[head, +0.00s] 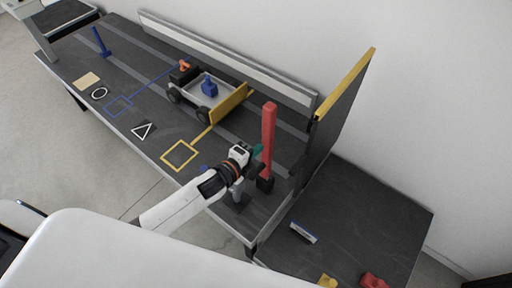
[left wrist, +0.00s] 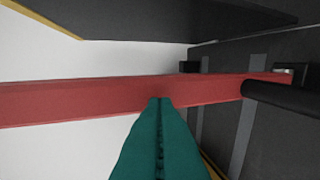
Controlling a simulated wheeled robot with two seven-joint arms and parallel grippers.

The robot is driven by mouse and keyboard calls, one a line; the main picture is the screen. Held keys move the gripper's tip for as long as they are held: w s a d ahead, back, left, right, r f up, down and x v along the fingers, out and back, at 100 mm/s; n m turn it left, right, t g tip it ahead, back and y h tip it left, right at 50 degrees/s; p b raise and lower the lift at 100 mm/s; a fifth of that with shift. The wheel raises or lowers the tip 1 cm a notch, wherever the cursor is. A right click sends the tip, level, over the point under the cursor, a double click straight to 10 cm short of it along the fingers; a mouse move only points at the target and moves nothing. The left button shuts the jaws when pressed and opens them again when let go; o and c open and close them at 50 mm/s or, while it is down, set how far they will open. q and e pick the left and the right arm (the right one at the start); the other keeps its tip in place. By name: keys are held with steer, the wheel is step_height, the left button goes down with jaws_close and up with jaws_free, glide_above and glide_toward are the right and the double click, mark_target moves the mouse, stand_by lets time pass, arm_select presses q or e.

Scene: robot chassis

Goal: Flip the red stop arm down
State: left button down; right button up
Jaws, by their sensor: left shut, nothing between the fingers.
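The red stop arm (head: 268,138) stands upright on a dark base (head: 265,183) near the right end of the long dark table. My left gripper (head: 257,150) is shut and empty, close beside the left side of the arm at about mid-height. In the left wrist view its teal fingers (left wrist: 160,105) are together and their tips overlap the arm's lower edge; I cannot tell whether they touch it. My right gripper is not in view.
A grey cart (head: 205,97) with a yellow panel carries a blue block (head: 209,86) left of the stop arm. A tall dark panel with a yellow edge (head: 346,82) rises behind it at right. A lower dark table (head: 365,215) holds red and yellow pieces.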

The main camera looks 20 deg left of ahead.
arm_select(q)
steer(key=shift+w+d, duration=0.1)
steer(key=shift+w, duration=0.15)
